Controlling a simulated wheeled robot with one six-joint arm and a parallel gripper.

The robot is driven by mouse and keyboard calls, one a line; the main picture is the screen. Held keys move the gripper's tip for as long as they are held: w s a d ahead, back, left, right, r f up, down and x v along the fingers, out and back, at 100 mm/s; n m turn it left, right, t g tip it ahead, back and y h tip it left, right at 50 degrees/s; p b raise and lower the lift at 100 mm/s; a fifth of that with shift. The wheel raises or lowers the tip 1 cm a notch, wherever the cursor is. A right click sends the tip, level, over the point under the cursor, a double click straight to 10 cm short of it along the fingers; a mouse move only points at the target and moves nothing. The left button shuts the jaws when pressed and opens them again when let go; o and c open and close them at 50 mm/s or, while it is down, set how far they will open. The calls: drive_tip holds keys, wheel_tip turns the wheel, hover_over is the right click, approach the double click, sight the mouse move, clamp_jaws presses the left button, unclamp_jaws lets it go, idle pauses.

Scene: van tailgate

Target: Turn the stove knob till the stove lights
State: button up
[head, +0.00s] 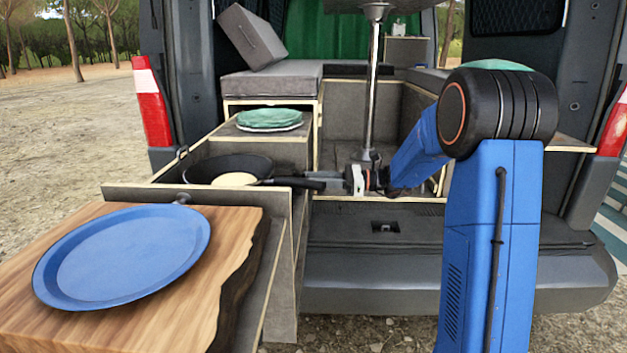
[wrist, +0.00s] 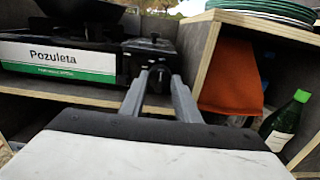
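The stove (wrist: 62,60) shows in the wrist view, a low unit with a white and green front marked "Pozuleta". Its black control box (wrist: 150,46) is at its right end. A dark knob (wrist: 159,71) seems to sit on the front of that box, partly hidden by my fingertips. My gripper (wrist: 159,76) points at it, its two grey fingers apart on either side. I cannot tell whether they touch the knob. In the head view my gripper (head: 322,179) reaches in from the right, close to the pan handle. No flame is visible.
A black pan (head: 218,166) with a pale round thing in it sits in the pulled-out drawer (head: 200,194). Green plates (head: 268,118) are behind. A blue plate (head: 122,256) lies on the wooden board. In the wrist view a wooden panel edge (wrist: 208,58) stands just right of my gripper.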

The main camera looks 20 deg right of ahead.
clamp_jaws()
drive_tip(key=shift+n, duration=0.3)
drive_tip(key=n, duration=2.3)
drive_tip(key=shift+s+f+n, duration=0.2)
drive_tip(key=shift+f+n, duration=0.1)
drive_tip(key=shift+f, duration=0.1)
